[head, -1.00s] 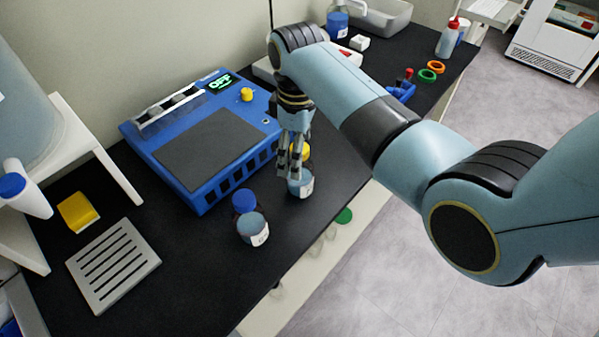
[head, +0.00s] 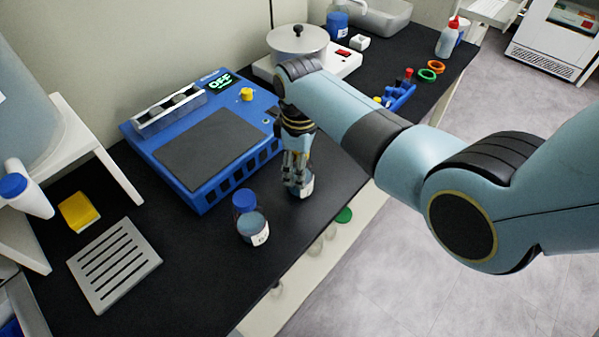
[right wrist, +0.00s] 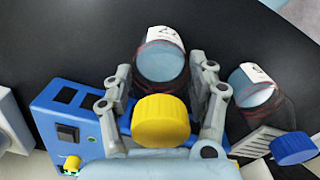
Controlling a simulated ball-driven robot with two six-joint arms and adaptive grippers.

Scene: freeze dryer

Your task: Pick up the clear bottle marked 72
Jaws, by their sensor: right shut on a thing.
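A clear bottle with a yellow cap (right wrist: 160,121) and bluish contents stands on the black bench in front of the blue machine. Its body shows below my right gripper in the head view (head: 306,187). Its white label, in the right wrist view, bears a number ending in what looks like 2; the first digit is unclear. My right gripper (head: 297,184) points down with its fingers on both sides of this bottle, shut on it. In the head view the gripper hides the cap. My left gripper is not in view.
A second clear bottle with a blue cap (head: 252,228) stands close by, to the left in the head view. The blue machine (head: 205,145) with an OFF display is behind. A slotted grey rack (head: 115,265) lies left. The bench's front edge is near the held bottle.

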